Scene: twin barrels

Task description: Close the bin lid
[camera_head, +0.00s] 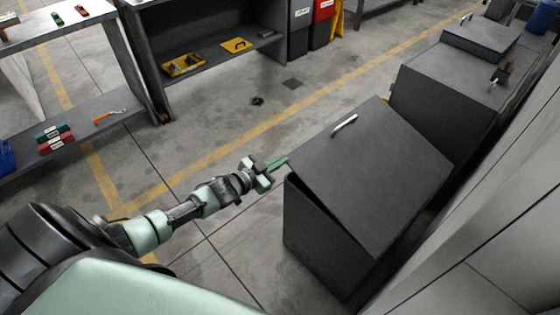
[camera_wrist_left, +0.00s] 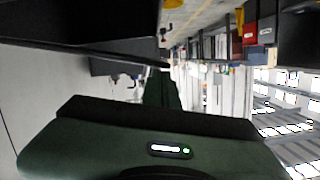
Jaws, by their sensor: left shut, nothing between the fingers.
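A dark grey bin (camera_head: 312,243) stands at the right of centre in the head view. Its flat dark lid (camera_head: 385,170) with a silver handle (camera_head: 344,125) is tilted, and a dark gap shows between the lid and the bin's left wall. My left gripper (camera_head: 279,162) is shut and empty, its tips close to the lid's left corner; I cannot tell whether they touch. In the left wrist view the shut fingers (camera_wrist_left: 162,90) point ahead, beside a dark panel at upper left. My right gripper is not in view.
A second dark bin (camera_head: 440,100) stands behind, at the upper right. A grey cabinet wall (camera_head: 480,230) runs close along the right. Shelves (camera_head: 215,62) with yellow trays stand at the back left. The floor (camera_head: 210,130) between is mostly clear.

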